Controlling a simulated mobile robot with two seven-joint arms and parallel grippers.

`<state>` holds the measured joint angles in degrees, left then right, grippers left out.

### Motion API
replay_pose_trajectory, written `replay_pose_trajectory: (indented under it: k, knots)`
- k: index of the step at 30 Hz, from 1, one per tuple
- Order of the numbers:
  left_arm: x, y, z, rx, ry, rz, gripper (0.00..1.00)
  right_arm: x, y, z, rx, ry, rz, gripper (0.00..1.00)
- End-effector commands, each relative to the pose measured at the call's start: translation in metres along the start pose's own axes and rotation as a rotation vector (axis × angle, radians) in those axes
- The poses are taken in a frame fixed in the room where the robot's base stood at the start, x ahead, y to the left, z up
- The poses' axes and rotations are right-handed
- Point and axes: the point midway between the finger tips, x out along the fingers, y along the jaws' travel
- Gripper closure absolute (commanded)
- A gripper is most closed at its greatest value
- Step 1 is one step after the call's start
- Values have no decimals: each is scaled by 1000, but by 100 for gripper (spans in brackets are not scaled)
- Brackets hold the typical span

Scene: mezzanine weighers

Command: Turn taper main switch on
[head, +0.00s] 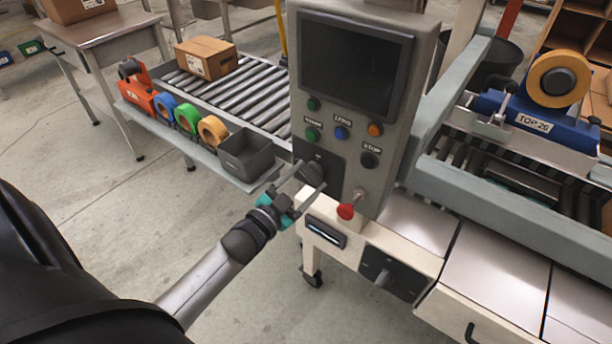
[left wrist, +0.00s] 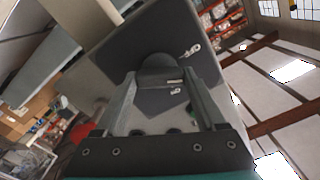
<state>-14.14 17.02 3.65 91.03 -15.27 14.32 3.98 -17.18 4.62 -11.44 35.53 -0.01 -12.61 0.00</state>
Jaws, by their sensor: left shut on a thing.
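The taper's grey control box (head: 345,100) stands in the middle of the head view, with a dark screen on its upper part. The main switch (head: 311,169) is a dark rotary knob on a black plate low on its left side. My left gripper (head: 312,175) reaches in from the lower left, its two fingers around the knob and shut on it. In the left wrist view the round dark knob (left wrist: 160,66) sits between the fingertips. The fingers hide part of the knob, and I cannot read its on or off position. My right gripper is not in view.
Several coloured buttons (head: 341,133) sit above the switch, and a red-knobbed lever (head: 346,210) sticks out below right. A shelf to the left holds tape rolls (head: 187,118) and a dark bin (head: 250,154). A roller conveyor (head: 220,85) runs behind.

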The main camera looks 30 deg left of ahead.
Motion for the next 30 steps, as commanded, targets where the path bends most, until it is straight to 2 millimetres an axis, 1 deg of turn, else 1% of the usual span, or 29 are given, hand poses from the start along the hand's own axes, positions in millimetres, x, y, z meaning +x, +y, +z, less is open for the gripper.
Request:
replay_pose_trajectory:
  k: [3,13,24,30]
  knots:
    - [0,0,0,110,-1,0,83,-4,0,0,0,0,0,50]
    - [0,0,0,424,-2,1,83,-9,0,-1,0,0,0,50]
    - [0,1,1,767,-1,1,83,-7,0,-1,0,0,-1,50]
    - [0,1,1,915,-1,1,83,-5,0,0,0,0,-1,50]
